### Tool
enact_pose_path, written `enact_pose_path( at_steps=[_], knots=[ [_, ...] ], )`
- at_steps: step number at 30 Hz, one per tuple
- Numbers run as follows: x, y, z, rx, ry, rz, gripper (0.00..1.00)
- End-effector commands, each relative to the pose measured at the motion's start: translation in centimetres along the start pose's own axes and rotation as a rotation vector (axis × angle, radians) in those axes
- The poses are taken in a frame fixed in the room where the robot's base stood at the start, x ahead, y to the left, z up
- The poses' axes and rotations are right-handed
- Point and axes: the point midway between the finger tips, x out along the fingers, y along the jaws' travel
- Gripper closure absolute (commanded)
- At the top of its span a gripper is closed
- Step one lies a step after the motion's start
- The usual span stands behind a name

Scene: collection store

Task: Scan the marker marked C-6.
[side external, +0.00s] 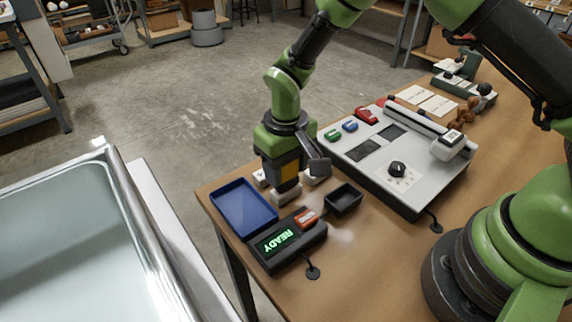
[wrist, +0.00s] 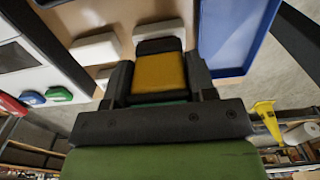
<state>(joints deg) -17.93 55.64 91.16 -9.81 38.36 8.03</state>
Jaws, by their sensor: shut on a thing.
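My gripper (side external: 284,135) points down over the near-left end of the wooden table. It is shut on a black tool with a yellow panel (side external: 286,166), which looks like a hand scanner. The wrist view shows the tool's yellow panel (wrist: 159,72) between the jaws. Small white blocks stand below and around it: one in front (side external: 287,194), one partly hidden at the left (side external: 260,178), one at the right (side external: 316,178). The wrist view shows white blocks too (wrist: 95,48). No marking such as C-6 is readable. A dark display unit (side external: 262,262) shows green READY, upside down.
A blue tray (side external: 268,228) lies left of the display unit, and a small black tray (side external: 343,200) right of it. A grey console (side external: 425,185) with a knob, screens and a rail stands farther right. A glass-topped case (side external: 65,240) is at the left, beyond the table edge.

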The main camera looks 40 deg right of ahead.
Motion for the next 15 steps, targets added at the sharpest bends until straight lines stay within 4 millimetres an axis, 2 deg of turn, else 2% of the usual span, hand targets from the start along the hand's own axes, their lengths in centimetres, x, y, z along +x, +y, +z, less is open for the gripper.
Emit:
enact_pose_path(
  at_steps=[10, 15],
  knots=[
    [0.1, 0.0, 0.1, -0.001, -0.003, 0.001, 0.64],
    [-1.1, 0.0, 0.0, -0.001, 0.000, 0.001, 0.64]
  ],
)
